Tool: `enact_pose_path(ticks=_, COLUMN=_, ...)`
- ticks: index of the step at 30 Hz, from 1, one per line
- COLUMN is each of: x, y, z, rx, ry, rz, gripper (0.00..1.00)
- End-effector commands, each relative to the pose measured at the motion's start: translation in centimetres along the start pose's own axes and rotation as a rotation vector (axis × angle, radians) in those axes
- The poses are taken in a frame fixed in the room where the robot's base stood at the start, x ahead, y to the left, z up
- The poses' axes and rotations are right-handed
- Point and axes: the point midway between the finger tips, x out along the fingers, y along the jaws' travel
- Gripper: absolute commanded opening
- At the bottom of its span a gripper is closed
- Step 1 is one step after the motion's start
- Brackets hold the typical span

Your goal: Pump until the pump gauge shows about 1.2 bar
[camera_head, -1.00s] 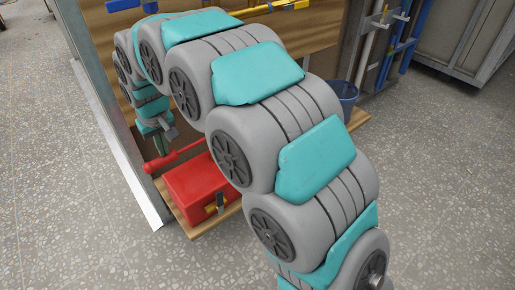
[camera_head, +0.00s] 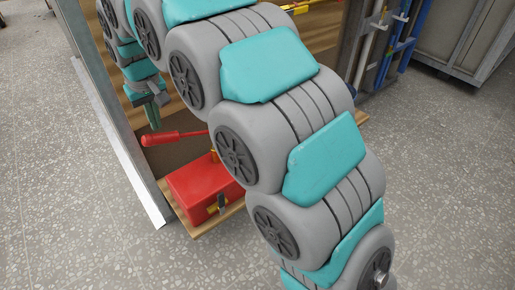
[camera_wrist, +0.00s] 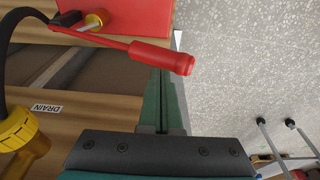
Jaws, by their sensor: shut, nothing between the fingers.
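The pump in the head view is a red box (camera_head: 205,187) with a red lever handle (camera_head: 172,137) that slopes slightly and has its grip end at the left. My gripper (camera_head: 153,122) points down just above the handle's grip end, shut and empty. In the wrist view the lever handle (camera_wrist: 155,56) crosses from upper left, and its grip passes over the line of my fingers (camera_wrist: 165,85). I cannot tell whether the fingers touch it. The red box also shows at the top of the wrist view (camera_wrist: 130,14). No gauge face can be read in either view.
The pump stands on a wooden base board (camera_head: 208,226) beside a grey metal frame edge (camera_head: 130,150). A black hose (camera_wrist: 8,50), a yellow knob (camera_wrist: 18,128) and a DRAIN label (camera_wrist: 46,108) lie left in the wrist view. My arm hides much of the wooden panel.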

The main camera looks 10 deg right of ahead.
Motion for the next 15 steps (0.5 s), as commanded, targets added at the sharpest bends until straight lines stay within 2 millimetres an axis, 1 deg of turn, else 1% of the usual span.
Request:
enact_pose_path(ticks=8, x=0.2, y=0.0, z=0.0, rx=0.0, ry=0.0, rz=0.0, gripper=0.0)
enact_pose_path(ticks=11, x=1.2, y=0.0, z=0.3, rx=0.0, ry=-0.001, rz=0.001, gripper=0.0)
enact_pose_path(ticks=15, x=3.8, y=0.0, z=0.9, rx=0.0, ry=-0.005, rz=0.001, gripper=0.0)
